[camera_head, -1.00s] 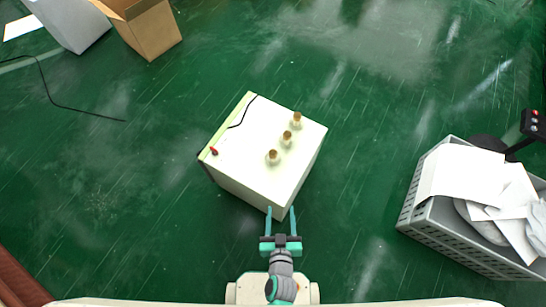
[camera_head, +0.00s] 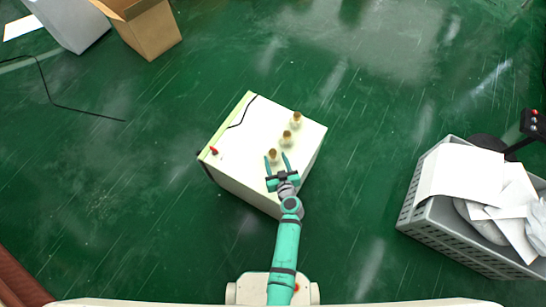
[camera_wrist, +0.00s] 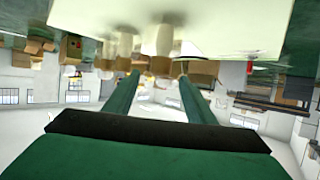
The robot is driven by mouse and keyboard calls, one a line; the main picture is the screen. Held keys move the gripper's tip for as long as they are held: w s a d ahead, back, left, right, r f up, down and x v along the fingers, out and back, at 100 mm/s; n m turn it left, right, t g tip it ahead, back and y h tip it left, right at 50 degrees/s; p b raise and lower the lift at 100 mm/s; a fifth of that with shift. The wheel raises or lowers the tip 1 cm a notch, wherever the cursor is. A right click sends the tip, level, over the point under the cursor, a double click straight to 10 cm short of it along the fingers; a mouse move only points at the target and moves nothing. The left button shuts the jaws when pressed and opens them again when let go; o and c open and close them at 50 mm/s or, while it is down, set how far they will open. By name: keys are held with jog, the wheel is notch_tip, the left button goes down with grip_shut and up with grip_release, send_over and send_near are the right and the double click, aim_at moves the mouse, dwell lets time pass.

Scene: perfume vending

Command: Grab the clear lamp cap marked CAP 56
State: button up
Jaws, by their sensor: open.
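Three small caps with brown tops and pale lower parts stand in a slanting row on a white box: the nearest cap (camera_head: 273,156), the middle cap (camera_head: 287,137) and the far cap (camera_head: 296,120). No marking is legible, so I cannot tell which is CAP 56. My gripper (camera_head: 276,157) is open over the box's near part, its fingertips on either side of the nearest cap. In the wrist view, which looks upside down, the nearest cap (camera_wrist: 163,40) shows beyond and between the fingertips of my gripper (camera_wrist: 159,76). I cannot tell whether they touch it.
The white box (camera_head: 236,150) has a red piece (camera_head: 214,151) and a black cord on its left side. A grey crate (camera_head: 418,222) with papers stands at the right. A cardboard box (camera_head: 152,35) is at the upper left. Green floor around the box is clear.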

jog(key=shift+x, duration=4.75)
jog(key=shift+s+f, duration=0.1)
jog(key=shift+s, duration=0.05)
jog(key=c, duration=1.2)
